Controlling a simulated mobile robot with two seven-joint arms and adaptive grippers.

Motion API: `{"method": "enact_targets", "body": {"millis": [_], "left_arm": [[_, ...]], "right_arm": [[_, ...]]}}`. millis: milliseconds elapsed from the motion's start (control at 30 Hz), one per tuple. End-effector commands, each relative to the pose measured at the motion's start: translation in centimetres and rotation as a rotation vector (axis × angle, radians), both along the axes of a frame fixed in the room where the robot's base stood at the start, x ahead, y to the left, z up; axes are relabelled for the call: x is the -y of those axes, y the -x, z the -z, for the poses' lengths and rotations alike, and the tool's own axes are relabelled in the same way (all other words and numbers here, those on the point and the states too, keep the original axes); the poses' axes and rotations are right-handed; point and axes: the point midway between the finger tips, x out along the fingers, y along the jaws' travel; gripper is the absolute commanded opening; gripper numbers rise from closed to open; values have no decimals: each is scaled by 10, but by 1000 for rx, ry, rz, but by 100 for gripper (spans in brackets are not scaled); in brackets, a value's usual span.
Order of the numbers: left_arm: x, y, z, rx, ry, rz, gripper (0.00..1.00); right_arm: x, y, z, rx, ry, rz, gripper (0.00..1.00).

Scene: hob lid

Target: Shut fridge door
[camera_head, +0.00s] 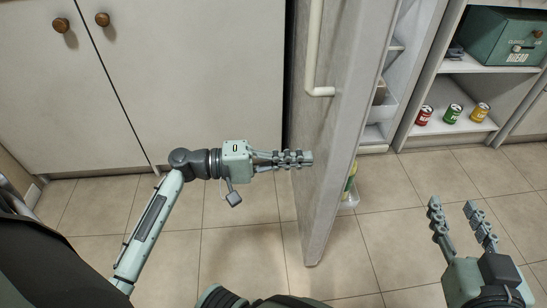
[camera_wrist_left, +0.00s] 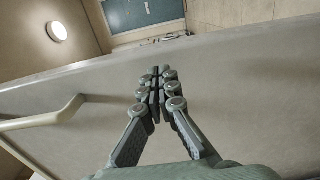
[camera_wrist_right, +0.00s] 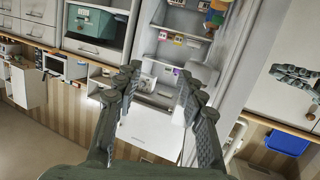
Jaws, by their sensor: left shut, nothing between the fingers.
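The fridge door (camera_head: 335,120) stands open in the head view, seen nearly edge-on, with a long white handle (camera_head: 312,50) on its left face. The fridge interior (camera_head: 380,120) shows to the right of the door; it also shows in the right wrist view (camera_wrist_right: 180,50). My left gripper (camera_head: 308,159) is shut and empty, its fingertips at the outer face of the door; I cannot tell if they touch. The left wrist view shows the closed fingers (camera_wrist_left: 158,72) before the door's grey face (camera_wrist_left: 230,95). My right gripper (camera_head: 453,204) is open and empty, right of the door.
White cabinets (camera_head: 190,80) with round brown knobs stand left of the door. Shelves on the right hold red, green and yellow cans (camera_head: 453,114) and a green bread box (camera_head: 502,37).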

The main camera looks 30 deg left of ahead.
Motion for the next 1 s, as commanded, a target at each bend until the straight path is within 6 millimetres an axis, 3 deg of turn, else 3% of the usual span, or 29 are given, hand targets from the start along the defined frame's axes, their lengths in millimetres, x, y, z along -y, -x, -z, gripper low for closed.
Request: {"method": "enact_targets", "body": {"millis": [200, 833, 1000], "left_arm": [[17, -11, 0, 0, 1, -1, 0], [26, -16, 0, -2, 1, -13, 0], [39, -24, 1, -4, 3, -40, 0]], "right_arm": [[2, 1, 4, -21, 9, 4, 40], [4, 1, 7, -35, 15, 8, 40], [13, 4, 20, -96, 46, 22, 40]]}}
